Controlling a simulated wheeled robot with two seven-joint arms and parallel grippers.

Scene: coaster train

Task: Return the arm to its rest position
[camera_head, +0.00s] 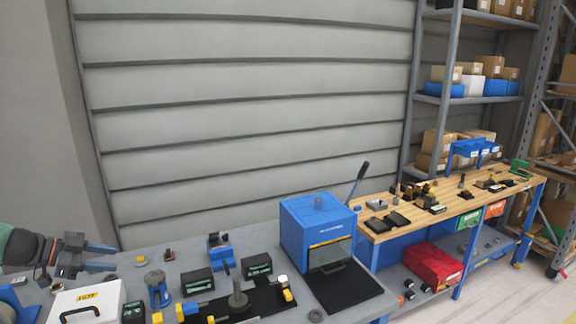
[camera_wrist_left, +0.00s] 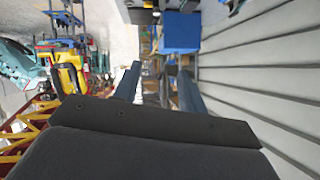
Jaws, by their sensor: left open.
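My left gripper (camera_head: 113,257) comes in from the left edge in the head view, above the back left part of the grey table. Its two fingers are apart with nothing between them. In the left wrist view the same gripper (camera_wrist_left: 157,90) shows its two blue-grey fingers spread, with the grey slatted wall to the right. My right gripper is in neither view.
Below and beside the left gripper are a white case (camera_head: 88,303) and a blue-and-grey fixture (camera_head: 157,288). A blue box machine (camera_head: 318,230) stands at the table's right end. A wooden bench (camera_head: 405,232) with small parts lies beyond. The slatted wall (camera_head: 250,100) is close behind the table.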

